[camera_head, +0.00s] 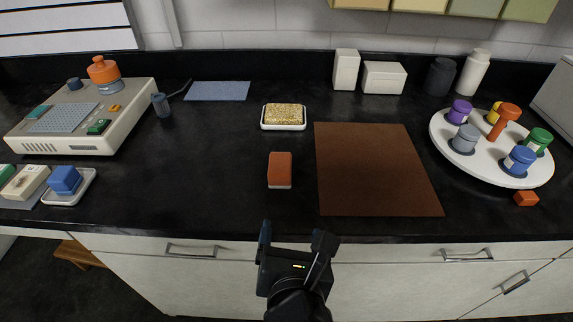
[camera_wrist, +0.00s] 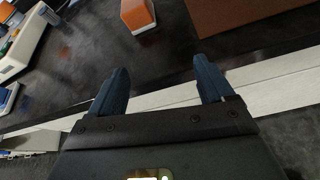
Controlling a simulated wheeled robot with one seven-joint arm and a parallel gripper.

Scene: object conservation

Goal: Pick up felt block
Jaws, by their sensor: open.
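An orange-brown block with a pale base (camera_head: 280,169) lies on the black counter, near the middle. It looks like the felt block, though I cannot be sure of its material. It also shows at the top of the wrist view (camera_wrist: 137,15). My gripper (camera_head: 295,237) is open and empty at the counter's front edge, apart from the block and nearer to the front. In the wrist view, the two blue-grey fingers of my gripper (camera_wrist: 162,72) stand wide apart with nothing between them.
A brown mat (camera_head: 375,170) lies right of the block. A white dish (camera_head: 283,127) with a speckled sponge-like block is behind it. At left are a beige device (camera_head: 125,125) and a blue block (camera_head: 65,179) on a dish. A round white tray (camera_head: 480,165) holds several jars at right.

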